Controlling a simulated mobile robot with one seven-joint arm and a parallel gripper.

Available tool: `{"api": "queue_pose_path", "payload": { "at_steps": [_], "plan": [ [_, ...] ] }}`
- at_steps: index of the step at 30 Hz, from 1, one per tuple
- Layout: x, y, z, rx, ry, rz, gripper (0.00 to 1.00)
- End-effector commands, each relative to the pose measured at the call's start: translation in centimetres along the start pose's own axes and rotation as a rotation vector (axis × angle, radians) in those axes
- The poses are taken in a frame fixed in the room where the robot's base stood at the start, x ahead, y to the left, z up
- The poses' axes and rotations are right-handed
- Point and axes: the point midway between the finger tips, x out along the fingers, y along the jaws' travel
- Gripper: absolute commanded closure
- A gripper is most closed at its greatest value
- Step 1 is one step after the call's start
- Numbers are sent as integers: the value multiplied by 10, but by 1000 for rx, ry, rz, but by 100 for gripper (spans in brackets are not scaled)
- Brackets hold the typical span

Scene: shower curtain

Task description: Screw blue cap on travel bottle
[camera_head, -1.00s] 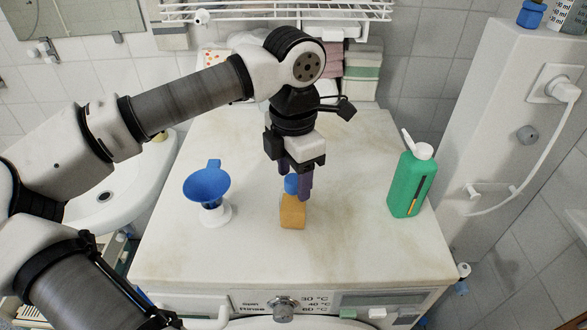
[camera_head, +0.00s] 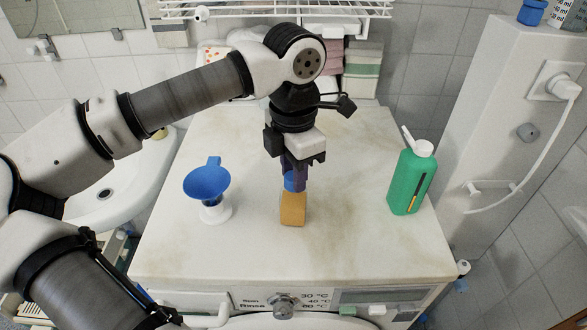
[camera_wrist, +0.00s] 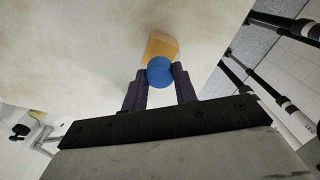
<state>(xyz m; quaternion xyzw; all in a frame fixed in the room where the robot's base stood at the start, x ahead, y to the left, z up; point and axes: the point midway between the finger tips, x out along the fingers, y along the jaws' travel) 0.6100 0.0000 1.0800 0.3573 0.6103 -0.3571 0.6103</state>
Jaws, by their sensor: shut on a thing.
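The travel bottle (camera_head: 292,209) is a small orange-tan block-shaped bottle standing upright on the washing machine top. The blue cap (camera_head: 291,183) sits at its top, between my fingers. My gripper (camera_head: 295,178) points down from above and is shut on the cap. In the wrist view the round blue cap (camera_wrist: 160,72) lies between the two dark fingertips, with part of the orange bottle (camera_wrist: 161,45) showing beyond it. The bottle's neck and thread are hidden, so I cannot tell how far the cap is on.
A blue funnel (camera_head: 207,184) on a white base stands to the left. A green bottle (camera_head: 411,180) with a white cap stands to the right. The white top (camera_head: 350,245) is clear around the bottle. A washbasin (camera_head: 120,185) lies beyond the left edge.

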Motion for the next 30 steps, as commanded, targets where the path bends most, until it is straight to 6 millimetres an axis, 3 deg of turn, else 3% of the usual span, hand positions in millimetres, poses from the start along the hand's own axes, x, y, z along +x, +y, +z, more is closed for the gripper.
{"api": "queue_pose_path", "payload": {
  "at_steps": [20, 30],
  "plan": [
    [2, 0, 0, 15, 0, -1, 100],
    [4, 0, 0, 382, -1, -1, 100]
  ]
}}
